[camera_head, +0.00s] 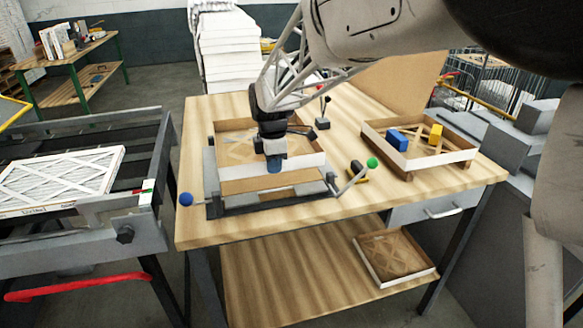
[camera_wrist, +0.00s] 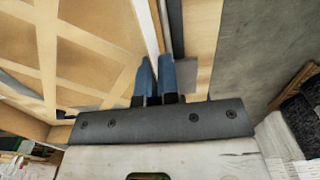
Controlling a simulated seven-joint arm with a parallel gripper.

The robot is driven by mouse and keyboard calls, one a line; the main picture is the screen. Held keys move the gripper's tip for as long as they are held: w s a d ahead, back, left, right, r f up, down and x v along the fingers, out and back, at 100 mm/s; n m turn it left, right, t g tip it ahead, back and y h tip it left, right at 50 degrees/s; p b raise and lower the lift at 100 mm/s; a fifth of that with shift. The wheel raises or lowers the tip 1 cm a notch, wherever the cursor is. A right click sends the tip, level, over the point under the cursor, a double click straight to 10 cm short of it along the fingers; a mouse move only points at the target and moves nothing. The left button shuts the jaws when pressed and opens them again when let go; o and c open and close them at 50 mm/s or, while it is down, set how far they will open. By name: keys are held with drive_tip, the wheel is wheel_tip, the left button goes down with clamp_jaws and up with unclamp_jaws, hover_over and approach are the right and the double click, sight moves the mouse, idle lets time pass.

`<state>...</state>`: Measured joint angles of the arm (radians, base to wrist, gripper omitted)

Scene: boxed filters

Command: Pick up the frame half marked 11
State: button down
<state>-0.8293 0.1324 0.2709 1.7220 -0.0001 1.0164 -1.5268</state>
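A cardboard frame half (camera_head: 305,161) with a lattice bottom and pale walls lies in a dark metal fixture (camera_head: 270,206) on the workbench. Its lattice (camera_wrist: 85,45) fills the left of the wrist view. My gripper (camera_head: 274,164) points down at the frame's front wall. In the wrist view its two blue fingertips (camera_wrist: 156,72) are close together, with the pale wall edge running toward the gap between them. Whether they touch or clamp the wall is unclear. Another frame half (camera_head: 453,156) lies at the bench's right, and one (camera_head: 392,258) on the lower shelf. No number 11 is readable.
Blue (camera_head: 397,140) and yellow (camera_head: 436,134) blocks lie in the right frame. A lever with a green knob (camera_head: 372,162) and a blue knob (camera_head: 186,199) flank the fixture. A conveyor (camera_head: 150,222) with a white filter (camera_head: 62,178) stands at left. The bench's front right is clear.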

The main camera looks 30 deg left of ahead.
wheel_tip(320, 180, up, 13)
drive_tip(key=shift+r, duration=0.2)
idle(0.8)
